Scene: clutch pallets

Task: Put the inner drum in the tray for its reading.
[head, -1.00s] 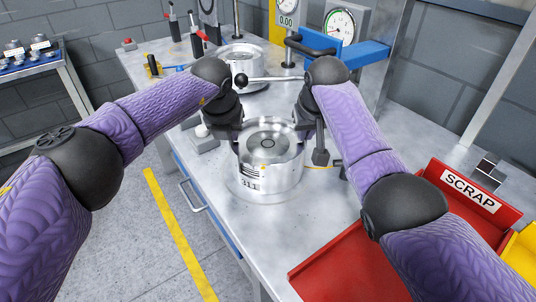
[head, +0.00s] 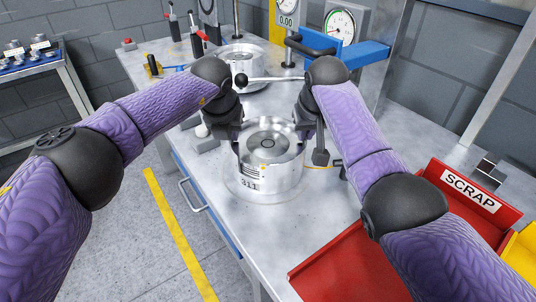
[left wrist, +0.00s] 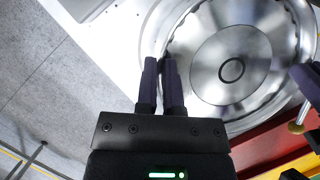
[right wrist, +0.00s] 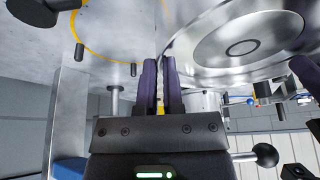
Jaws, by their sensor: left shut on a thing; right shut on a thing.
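A silver metal drum (head: 270,172) marked 311 is in the middle of the bench, with a round recessed top and a toothed inner rim. My left gripper (head: 239,150) is shut on its rim at the left, and my right gripper (head: 304,140) is shut on its rim at the right. The drum's top also fills much of the left wrist view (left wrist: 231,70) and the right wrist view (right wrist: 242,47). It looks level; I cannot tell whether it touches the bench. A red tray (head: 350,262) with a SCRAP label is at the lower right. A yellow tray (head: 522,252) is partly visible beside it.
A second silver drum (head: 243,62) stands at the back of the bench (head: 212,225), near a dial gauge (head: 340,25) and a display reading 0.00 (head: 286,20). Bench front of the drum is clear.

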